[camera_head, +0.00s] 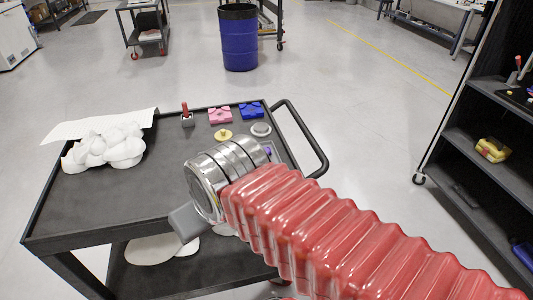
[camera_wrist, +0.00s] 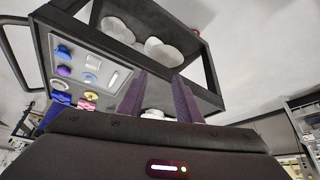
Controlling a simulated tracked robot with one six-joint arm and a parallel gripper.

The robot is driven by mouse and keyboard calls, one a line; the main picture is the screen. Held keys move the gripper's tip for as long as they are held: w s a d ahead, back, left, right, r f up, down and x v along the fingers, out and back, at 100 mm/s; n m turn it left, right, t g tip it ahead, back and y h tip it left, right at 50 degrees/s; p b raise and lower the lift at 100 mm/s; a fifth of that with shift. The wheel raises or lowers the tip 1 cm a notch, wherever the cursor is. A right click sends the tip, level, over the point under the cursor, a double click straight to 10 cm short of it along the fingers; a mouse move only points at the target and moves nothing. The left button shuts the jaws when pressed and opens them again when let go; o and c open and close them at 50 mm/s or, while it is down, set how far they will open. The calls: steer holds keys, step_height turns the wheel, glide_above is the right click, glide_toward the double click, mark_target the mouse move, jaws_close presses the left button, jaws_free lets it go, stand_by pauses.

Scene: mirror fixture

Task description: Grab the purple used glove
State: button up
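I cannot pick out a glove with certainty in either view. The cart also shows in the wrist view (camera_wrist: 205,92), beyond the fingers.
White crumpled material (camera_head: 105,148) lies on a white sheet at the cart's left. A pink block (camera_head: 220,116), a blue block (camera_head: 251,110), a red-handled piece (camera_head: 187,117) and a yellow piece (camera_head: 223,134) sit at the back. A shelf rack (camera_head: 480,145) stands right; a blue barrel (camera_head: 240,45) stands behind.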

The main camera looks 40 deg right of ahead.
steer(key=shift+o, duration=1.4)
steer(key=shift+w+d, duration=0.25)
steer(key=shift+o, duration=0.9)
steer(key=w+d+f+m+t+h, duration=0.1)
steer(key=w+d+f+m+h, duration=0.1)
steer(key=w+d, duration=0.6)
steer(key=shift+d+t+h, duration=0.3)
steer(key=shift+d+h, duration=0.2)
steer(key=shift+d, duration=0.7)
steer(key=w+d+f+t, duration=0.1)
steer(key=d+f, duration=0.2)
steer(key=d, duration=0.4)
steer(key=w+d+f+t, duration=0.2)
steer(key=d+f, duration=0.2)
steer(key=d, duration=0.3)
steer(key=w+d+f+m+t+h, duration=0.1)
steer(key=d+f, duration=0.3)
steer(key=d, duration=0.4)
steer(key=shift+w+d+t, duration=0.1)
steer(key=shift+w+t, duration=0.4)
steer(key=shift+w, duration=0.15)
steer(key=shift+s+d+f+t, duration=0.25)
steer(key=shift+s+f+t, duration=0.05)
steer(key=shift+s+f, duration=0.1)
steer(key=shift+w, duration=0.1)
